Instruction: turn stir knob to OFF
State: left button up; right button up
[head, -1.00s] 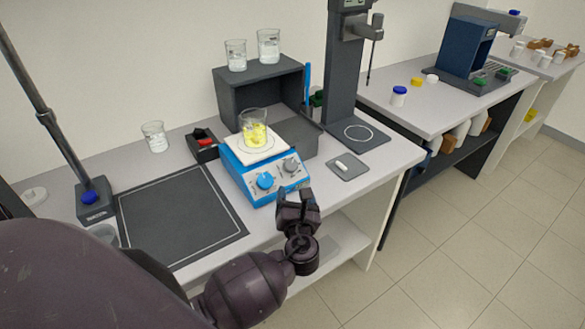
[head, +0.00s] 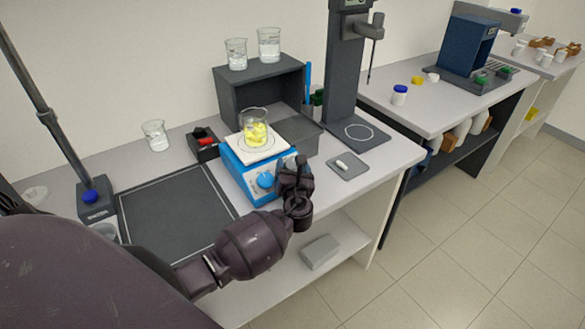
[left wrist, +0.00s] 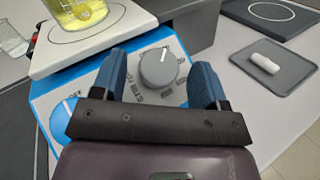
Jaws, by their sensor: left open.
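The blue stirrer hotplate (head: 237,172) stands on the bench with a white top plate (head: 240,146). A beaker of yellow liquid (head: 255,128) stands on that plate. The grey stir knob (left wrist: 159,67) is on the front panel, with a pale pointer line at its upper right; the gripper hides it in the head view. The blue knob (head: 265,180) is left of it and partly shows in the left wrist view (left wrist: 62,120). My left gripper (left wrist: 160,80) is open, its two blue fingers on either side of the grey knob. I cannot tell whether they touch it. My right gripper is not in view.
A grey tray with a white stir bar (head: 347,166) lies right of the hotplate. A dark mat (head: 175,215) lies to the left. A small black box with a red item (head: 204,145) and a grey shelf box (head: 232,95) stand behind.

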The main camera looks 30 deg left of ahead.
pick_arm(q)
jog(key=c, duration=0.9)
jog(key=shift+f+n+y+b, duration=0.1)
jog(key=shift+n+y+b, duration=0.2)
jog(key=shift+n, duration=0.1)
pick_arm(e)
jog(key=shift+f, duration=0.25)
pick_arm(q)
jog(key=n+g+y+b, duration=0.1)
jog(key=n, duration=0.1)
jog(key=n+g+y+b, duration=0.1)
jog(key=shift+w+d+f+n+g+y, duration=0.1)
jog(key=shift+w+d+n+g+y, duration=0.1)
jog(key=shift+n+g+y, duration=0.15)
jog(key=n+g+y, duration=0.1)
jog(key=n, duration=0.1)
jog(key=n+g+y+b, duration=0.1)
jog(key=n+g, duration=0.1)
jog(key=shift+w+d+n+g+y+b, duration=0.1)
jog(key=shift+w+n+g+y+b, duration=0.05)
jog(key=shift+n+g+y+b, duration=0.15)
jog(key=shift+w+n+g+y+b, duration=0.1)
jog(key=shift+n+g+y+b, duration=0.3)
jog(key=shift+n+g, duration=1.45)
jog(key=shift+n, duration=0.1)
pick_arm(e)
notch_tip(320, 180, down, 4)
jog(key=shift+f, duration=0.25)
